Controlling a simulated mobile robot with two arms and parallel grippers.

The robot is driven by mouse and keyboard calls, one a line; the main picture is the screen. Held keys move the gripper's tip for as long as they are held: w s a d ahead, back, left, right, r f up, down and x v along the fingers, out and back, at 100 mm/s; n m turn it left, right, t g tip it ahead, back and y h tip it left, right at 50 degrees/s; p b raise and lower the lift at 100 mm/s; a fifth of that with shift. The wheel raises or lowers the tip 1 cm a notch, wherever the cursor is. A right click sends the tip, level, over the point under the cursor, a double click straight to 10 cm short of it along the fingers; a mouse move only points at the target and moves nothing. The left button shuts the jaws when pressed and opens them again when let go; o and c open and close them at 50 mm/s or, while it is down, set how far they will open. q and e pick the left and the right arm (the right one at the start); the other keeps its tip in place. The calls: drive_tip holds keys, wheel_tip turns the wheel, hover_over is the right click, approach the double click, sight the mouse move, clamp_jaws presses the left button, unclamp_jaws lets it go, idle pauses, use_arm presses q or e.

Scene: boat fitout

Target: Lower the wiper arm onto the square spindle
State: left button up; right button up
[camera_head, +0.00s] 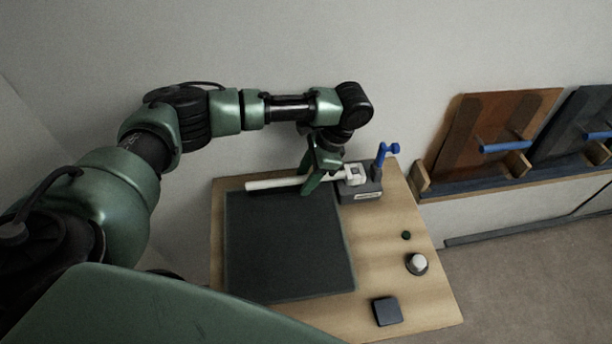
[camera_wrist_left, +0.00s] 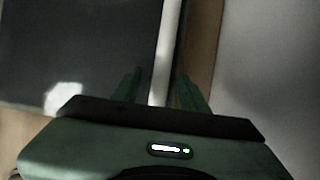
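The wiper arm (camera_head: 272,184) is a white rod lying across the back edge of a dark mat. Its white squarish end (camera_head: 356,172) is at the top of a small grey block (camera_head: 368,196). The square spindle cannot be made out, so I cannot tell whether that end sits on it. My left gripper (camera_head: 310,186) points down over the rod near the block. In the left wrist view the rod (camera_wrist_left: 168,45) runs between the two fingers (camera_wrist_left: 161,72), with a gap on each side, so the gripper looks open. My right gripper is in neither view.
A blue-handled part (camera_head: 386,152) stands right beside the block. The dark mat (camera_head: 290,245) covers much of the wooden table (camera_head: 412,295). A white knob (camera_head: 417,262), a green button (camera_head: 406,236) and a dark square pad (camera_head: 387,311) are at front right. Panels (camera_head: 490,125) stand farther right.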

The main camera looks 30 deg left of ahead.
use_arm(q)
drive_tip(key=b+v, duration=0.1)
drive_tip(key=v, duration=0.5)
drive_tip(key=shift+w+d+r+b, duration=0.15)
drive_tip(key=shift+d+r+b, duration=0.05)
drive_tip(key=shift+r+b, duration=0.1)
drive_tip(key=shift+d+r, duration=0.15)
drive_tip(key=shift+r, duration=0.4)
